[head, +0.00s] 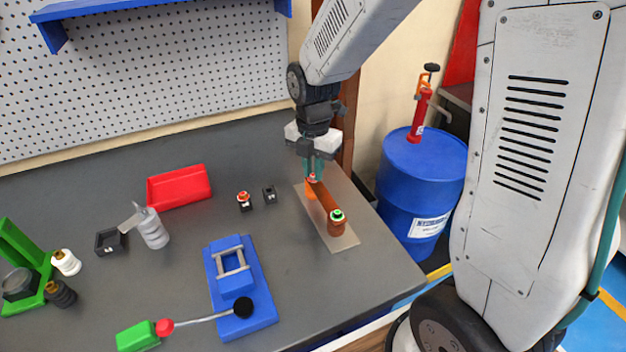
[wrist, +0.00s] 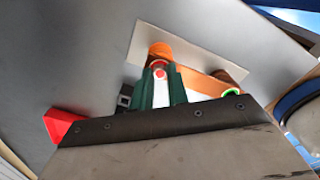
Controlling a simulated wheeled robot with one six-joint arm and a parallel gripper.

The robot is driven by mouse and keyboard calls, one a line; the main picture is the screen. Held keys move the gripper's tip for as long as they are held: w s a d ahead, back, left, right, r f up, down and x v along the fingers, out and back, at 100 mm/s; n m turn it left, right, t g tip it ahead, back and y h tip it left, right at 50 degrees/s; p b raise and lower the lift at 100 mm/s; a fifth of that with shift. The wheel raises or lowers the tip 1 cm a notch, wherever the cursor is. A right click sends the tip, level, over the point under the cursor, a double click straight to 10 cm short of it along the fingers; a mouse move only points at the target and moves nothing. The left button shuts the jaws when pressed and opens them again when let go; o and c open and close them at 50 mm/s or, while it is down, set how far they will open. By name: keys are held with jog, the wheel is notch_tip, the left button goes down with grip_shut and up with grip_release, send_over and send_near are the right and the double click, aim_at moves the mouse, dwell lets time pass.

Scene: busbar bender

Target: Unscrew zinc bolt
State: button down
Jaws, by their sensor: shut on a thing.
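A copper busbar (head: 326,198) spans two orange-brown posts on a beige plate (head: 343,238) at the right of the bench. A bolt with a red ring (head: 312,178) sits at the bar's far end; it also shows in the wrist view (wrist: 160,69). My gripper (head: 314,172) points down over this end, with its green fingers (wrist: 160,78) shut on the red-ringed bolt. The fingers partly hide the bolt, so I cannot tell its metal or how far it is threaded in. A second bolt, with a green ring (head: 337,215), sits at the near end.
Two small black holders stand left of the plate, one with a red-ringed piece (head: 243,198), the other (head: 269,194) seemingly empty. A red bin (head: 180,187), a blue bender (head: 262,313) and a blue drum (head: 420,180) surround them. Bare bench lies between bender and plate.

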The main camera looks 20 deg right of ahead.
jog(key=n, duration=0.5)
jog(key=shift+n, duration=0.4)
jog(key=c, duration=1.6)
grip_release()
jog(key=shift+c, duration=0.2)
jog(key=shift+m, duration=0.3)
jog(key=m, duration=0.5)
jog(key=shift+m, duration=0.3)
jog(key=m, duration=0.5)
jog(key=shift+m, duration=0.3)
